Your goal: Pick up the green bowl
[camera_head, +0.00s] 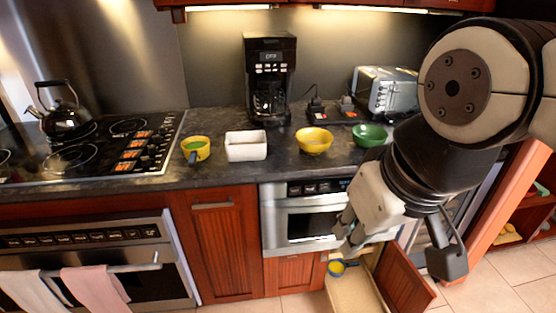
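The green bowl (369,135) sits upright on the dark countertop, right of the yellow bowl (313,141) and in front of the toaster. Its right side is close to my arm in the picture. My gripper (343,240) hangs lower, in front of the counter and the microwave drawer front, pointing down and left. Its fingers look apart with nothing between them. It is well below the green bowl and not touching it.
A white rectangular dish (246,146), a yellow cup with green inside (195,148), a coffee maker (269,78) and a toaster (385,91) stand on the counter.

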